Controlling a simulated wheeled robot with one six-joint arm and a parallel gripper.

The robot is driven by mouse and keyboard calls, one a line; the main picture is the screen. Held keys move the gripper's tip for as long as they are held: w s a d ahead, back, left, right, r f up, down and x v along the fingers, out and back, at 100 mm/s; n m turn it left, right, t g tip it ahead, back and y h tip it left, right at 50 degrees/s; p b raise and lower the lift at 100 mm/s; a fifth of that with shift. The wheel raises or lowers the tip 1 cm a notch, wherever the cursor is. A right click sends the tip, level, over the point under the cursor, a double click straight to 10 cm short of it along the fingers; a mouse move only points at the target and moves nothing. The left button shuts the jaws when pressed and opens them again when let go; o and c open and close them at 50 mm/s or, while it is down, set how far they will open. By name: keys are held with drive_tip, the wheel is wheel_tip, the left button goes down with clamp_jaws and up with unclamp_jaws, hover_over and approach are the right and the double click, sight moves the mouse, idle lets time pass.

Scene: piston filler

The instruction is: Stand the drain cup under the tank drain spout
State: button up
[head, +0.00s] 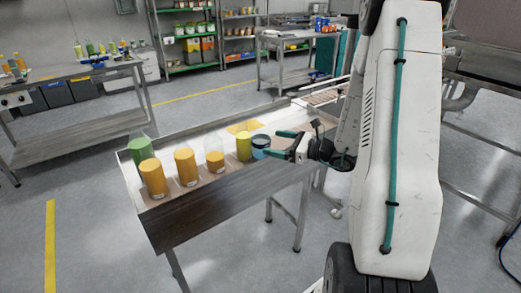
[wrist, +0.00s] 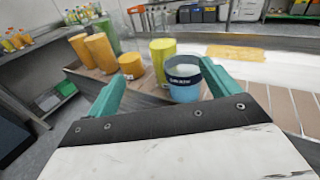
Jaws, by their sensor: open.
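A light blue cup with a dark lettered band, which looks like the drain cup (wrist: 184,88), stands upright on the table, and its dark rim shows in the head view (head: 260,138). My gripper (head: 269,144) points left at the cup. Its teal fingers are apart, and the wrist view shows them too (wrist: 162,76). The cup appears ahead of and between them, nearer the right finger, which overlaps its edge; I cannot tell whether they touch.
A yellow cylinder (head: 244,146) stands close left of the cup. Several orange cylinders (head: 187,167) and a green one (head: 139,150) stand farther left on the narrow table (head: 215,200). A yellow patch (wrist: 235,53) lies flat behind the cup. Metal equipment (head: 480,75) stands at right.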

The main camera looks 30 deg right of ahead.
drive_tip(key=w+f, duration=0.1)
drive_tip(key=w, duration=0.1)
drive_tip(key=w+f+m+h, duration=0.1)
drive_tip(key=w, duration=0.1)
drive_tip(key=w+f+m+t, duration=0.1)
drive_tip(key=w, duration=0.2)
drive_tip(key=shift+a+h, duration=0.1)
drive_tip(key=shift+h, duration=0.3)
drive_tip(key=c, duration=1.2)
drive_tip(key=shift+r, duration=0.1)
wheel_tip(320, 180, up, 28)
drive_tip(key=shift+f, duration=0.1)
